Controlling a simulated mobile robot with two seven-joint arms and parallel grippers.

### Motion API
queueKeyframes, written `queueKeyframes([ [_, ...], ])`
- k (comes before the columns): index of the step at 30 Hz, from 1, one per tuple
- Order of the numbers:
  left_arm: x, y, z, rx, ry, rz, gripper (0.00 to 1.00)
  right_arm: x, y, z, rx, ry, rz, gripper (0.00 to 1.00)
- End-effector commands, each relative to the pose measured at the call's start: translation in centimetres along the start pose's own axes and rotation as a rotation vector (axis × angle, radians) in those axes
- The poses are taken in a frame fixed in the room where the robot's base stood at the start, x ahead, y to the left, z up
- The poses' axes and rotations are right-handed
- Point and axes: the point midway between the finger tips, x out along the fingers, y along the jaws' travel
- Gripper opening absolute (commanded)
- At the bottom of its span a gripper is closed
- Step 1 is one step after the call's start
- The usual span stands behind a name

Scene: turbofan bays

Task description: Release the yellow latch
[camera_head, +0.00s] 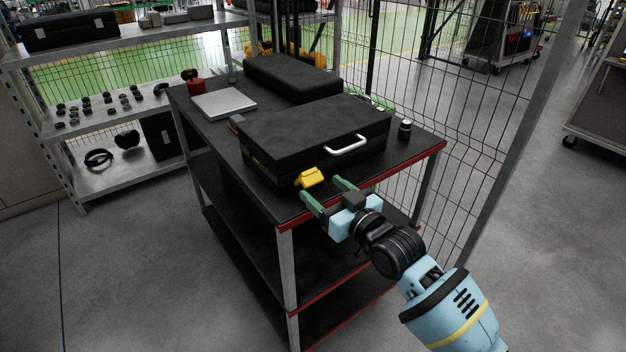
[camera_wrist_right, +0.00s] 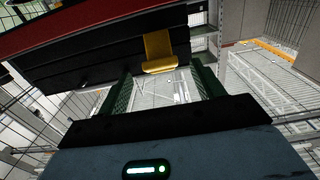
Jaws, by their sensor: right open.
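The yellow latch (camera_head: 309,178) sits on the front face of a black case (camera_head: 320,130), left of the white handle (camera_head: 346,143). The case is closed and lies on the dark top of a cart. My right gripper (camera_head: 328,190) is open, with its green fingers pointing at the latch from just in front of it. In the right wrist view the latch (camera_wrist_right: 158,52) shows ahead, between and beyond the open fingers (camera_wrist_right: 160,90). Nothing is between the fingers, and they appear apart from the latch. My left gripper is not in view.
The cart (camera_head: 215,172) has a red front edge. A second black case (camera_head: 292,78), a silver plate (camera_head: 224,103) and a small dark cylinder (camera_head: 405,129) stand on it. A wire fence (camera_head: 480,110) is at the right. Shelves (camera_head: 100,105) with small parts are at the left.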

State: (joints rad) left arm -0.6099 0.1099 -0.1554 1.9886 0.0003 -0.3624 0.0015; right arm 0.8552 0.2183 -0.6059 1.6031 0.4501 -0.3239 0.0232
Motion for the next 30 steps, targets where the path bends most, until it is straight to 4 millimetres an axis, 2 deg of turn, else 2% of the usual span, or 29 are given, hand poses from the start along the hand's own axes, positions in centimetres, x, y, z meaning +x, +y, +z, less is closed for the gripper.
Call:
queueKeyframes([
  [3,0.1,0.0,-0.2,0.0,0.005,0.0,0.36,1.8,0.0,0.0,0.0,0.0,0.0,0.67],
  [9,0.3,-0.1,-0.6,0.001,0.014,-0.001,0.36,3.9,0.0,0.0,-0.001,0.0,0.001,0.67],
  [15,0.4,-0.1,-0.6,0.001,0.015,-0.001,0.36,4.7,0.0,0.0,-0.002,0.001,0.0,0.67],
  [23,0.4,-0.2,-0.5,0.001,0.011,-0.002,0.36,4.8,0.0,-0.1,-0.002,0.001,0.0,0.67],
  [30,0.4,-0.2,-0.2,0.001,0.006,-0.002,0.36,4.8,0.0,0.0,-0.002,0.001,0.0,0.36],
])
